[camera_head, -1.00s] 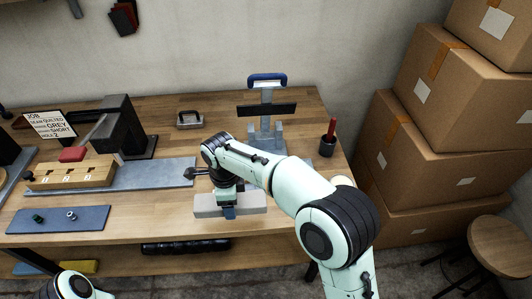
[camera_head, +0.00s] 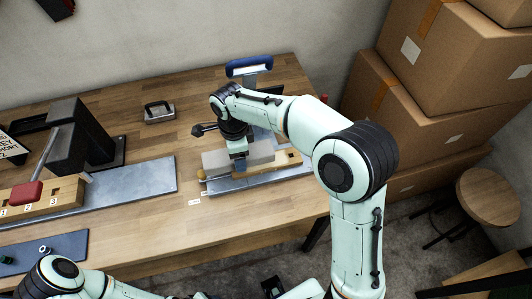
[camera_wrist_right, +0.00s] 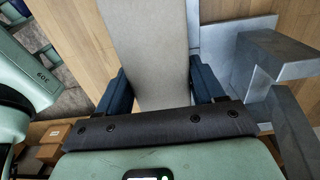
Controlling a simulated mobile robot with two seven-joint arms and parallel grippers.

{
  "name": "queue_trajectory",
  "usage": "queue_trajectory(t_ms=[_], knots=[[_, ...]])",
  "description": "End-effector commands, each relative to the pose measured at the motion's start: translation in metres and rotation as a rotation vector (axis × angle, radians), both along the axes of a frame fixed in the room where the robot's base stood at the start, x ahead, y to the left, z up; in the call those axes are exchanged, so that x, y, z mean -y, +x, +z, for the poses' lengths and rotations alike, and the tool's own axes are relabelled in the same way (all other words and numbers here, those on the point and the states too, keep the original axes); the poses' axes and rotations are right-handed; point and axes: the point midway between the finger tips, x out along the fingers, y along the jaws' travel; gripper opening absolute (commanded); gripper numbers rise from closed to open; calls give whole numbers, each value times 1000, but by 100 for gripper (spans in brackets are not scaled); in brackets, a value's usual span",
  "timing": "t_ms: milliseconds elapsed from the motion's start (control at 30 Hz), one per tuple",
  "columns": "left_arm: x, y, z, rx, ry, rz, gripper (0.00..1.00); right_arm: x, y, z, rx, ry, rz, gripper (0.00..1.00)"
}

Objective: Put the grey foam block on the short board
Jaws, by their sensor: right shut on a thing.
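The grey foam block (camera_head: 262,150) is a long pale bar in the head view. My right gripper (camera_head: 238,164) is shut on it from above. In the right wrist view the block (camera_wrist_right: 152,45) runs between the blue fingers of the right gripper (camera_wrist_right: 165,88). A wooden board (camera_head: 287,160), seemingly the short board, lies on a metal plate (camera_head: 262,181) under and in front of the block. The block overlaps the board's back part; I cannot tell whether they touch. My left arm shows at the lower left, but its gripper is not identifiable.
A stand with a blue handle (camera_head: 249,66) rises behind the block, and its grey metal is close beside the gripper in the wrist view. Boxes (camera_head: 420,100) stand right. The front table centre is clear.

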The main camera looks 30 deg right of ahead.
Motion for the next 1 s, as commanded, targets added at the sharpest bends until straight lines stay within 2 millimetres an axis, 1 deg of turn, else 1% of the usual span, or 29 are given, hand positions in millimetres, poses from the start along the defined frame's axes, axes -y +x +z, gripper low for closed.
queue_trajectory(t_ms=[33,100,200,300,433,500,600,700,800,1000], knots=[[0,1,1,1,0,0,57,15,-4,1,0,0,-5,38],[0,1,2,2,0,0,57,32,-8,1,0,0,-4,38],[0,2,3,3,0,0,57,51,-12,1,1,0,-4,38],[0,3,4,3,0,0,57,63,-15,1,1,0,-2,38],[0,3,4,4,0,0,57,71,-17,1,0,0,0,38],[0,4,5,4,0,0,57,81,-19,1,0,0,-3,38],[0,2,3,3,0,0,57,80,-20,-19,-5,-1,2,38],[0,2,3,2,0,0,57,80,-20,-31,-3,0,1,38],[0,2,2,2,0,0,57,80,-19,-35,-1,-1,1,38],[0,2,3,2,0,0,57,80,-19,-35,0,0,1,38]])
